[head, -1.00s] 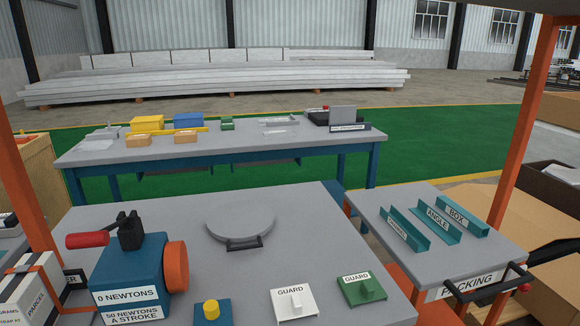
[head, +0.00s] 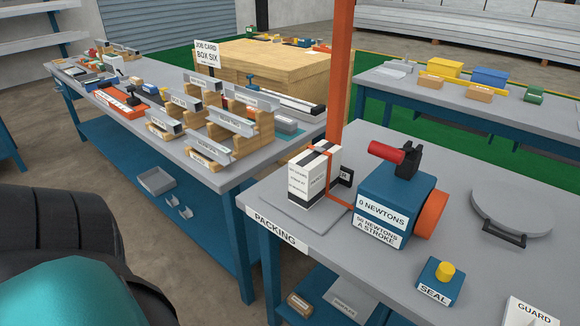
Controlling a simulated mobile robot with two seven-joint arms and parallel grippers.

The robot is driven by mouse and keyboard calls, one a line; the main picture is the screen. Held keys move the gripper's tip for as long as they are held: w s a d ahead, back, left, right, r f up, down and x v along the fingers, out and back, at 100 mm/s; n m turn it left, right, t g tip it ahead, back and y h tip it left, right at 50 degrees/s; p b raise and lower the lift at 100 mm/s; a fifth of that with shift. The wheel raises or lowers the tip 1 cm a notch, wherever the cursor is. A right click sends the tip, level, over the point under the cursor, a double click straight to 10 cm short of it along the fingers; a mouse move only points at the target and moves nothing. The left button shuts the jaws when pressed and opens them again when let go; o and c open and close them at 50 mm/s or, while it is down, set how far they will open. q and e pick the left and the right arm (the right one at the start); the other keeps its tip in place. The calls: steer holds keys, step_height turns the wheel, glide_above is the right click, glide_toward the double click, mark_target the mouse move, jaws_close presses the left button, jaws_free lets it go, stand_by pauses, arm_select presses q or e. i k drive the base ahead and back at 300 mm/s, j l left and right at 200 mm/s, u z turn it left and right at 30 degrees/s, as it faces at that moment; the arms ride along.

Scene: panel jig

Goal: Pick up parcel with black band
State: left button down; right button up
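The parcel (head: 308,180) is a white upright box with black bands and printed text. It stands on a grey plate (head: 291,212) at the left end of the packing table (head: 430,275). An orange post rises right behind it, and an orange strip runs by its right side. A dark blurred arm part of mine with a teal cap fills the lower left corner. Neither gripper's fingers show in the head view.
A blue strapping machine (head: 393,205) reading 0 NEWTONS stands right of the parcel. A yellow-topped SEAL button (head: 441,277) and a round grey lid (head: 512,208) are farther right. A long bench (head: 215,178) with racks of metal profiles stands left, past a gap of floor.

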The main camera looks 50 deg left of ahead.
mark_target(314, 173)
steer(key=u, duration=1.3)
steer(key=i+j+u, duration=0.25)
steer(key=j, duration=0.15)
steer(key=i+j+u, duration=0.3)
steer(key=k+j, duration=0.05)
